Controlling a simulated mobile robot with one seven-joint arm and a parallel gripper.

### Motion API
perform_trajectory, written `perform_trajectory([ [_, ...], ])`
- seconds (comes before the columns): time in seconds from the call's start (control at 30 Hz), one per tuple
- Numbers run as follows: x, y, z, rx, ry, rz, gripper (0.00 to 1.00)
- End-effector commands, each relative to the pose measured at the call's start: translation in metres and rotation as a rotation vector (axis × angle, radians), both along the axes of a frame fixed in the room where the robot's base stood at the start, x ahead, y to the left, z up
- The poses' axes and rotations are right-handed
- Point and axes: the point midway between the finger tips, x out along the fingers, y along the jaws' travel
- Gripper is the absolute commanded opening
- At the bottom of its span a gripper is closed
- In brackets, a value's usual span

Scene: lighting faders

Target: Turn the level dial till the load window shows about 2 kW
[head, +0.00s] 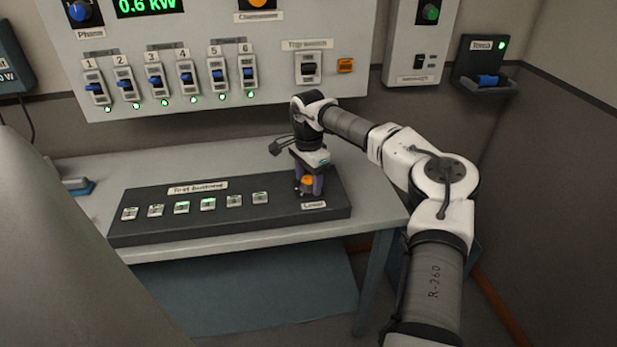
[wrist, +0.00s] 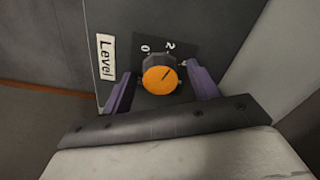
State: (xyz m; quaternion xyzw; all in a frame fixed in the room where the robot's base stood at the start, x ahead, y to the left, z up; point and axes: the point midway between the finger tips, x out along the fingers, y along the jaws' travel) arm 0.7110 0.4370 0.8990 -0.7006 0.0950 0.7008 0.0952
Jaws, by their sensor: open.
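The level dial (wrist: 160,78) has an orange cap with a dark pointer line, and the marks 0 and 2 show beside it in the wrist view. A "Level" label (wrist: 105,60) is next to it. In the head view the dial (head: 307,182) is at the right end of the dark console, partly hidden by my gripper. My gripper (wrist: 160,88) points down at the dial, its purple fingers open on either side, apart from the cap. The load window (head: 147,4) reads 0.6 kW in green, at the top of the wall panel, cut by the picture's edge.
The dark console (head: 150,237) on the table carries a row of several small buttons (head: 182,207). The wall panel holds several numbered breakers (head: 186,82) and a trip switch (head: 309,68). A torch holder (head: 487,80) hangs at the right.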

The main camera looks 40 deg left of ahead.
Motion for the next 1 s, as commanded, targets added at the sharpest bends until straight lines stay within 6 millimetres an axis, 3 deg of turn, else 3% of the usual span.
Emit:
perform_trajectory([
  [0.07,0.0,0.0,0.0001,0.0,0.0,0.0,0.6],
  [0.4,0.0001,0.0,0.0005,0.0,0.0,0.0,0.15],
  [0.73,0.0003,-0.0001,0.0007,-0.001,0.0,-0.05,0.15],
  [1.0,0.0008,-0.0001,0.0009,0.0,-0.001,-0.227,0.15],
])
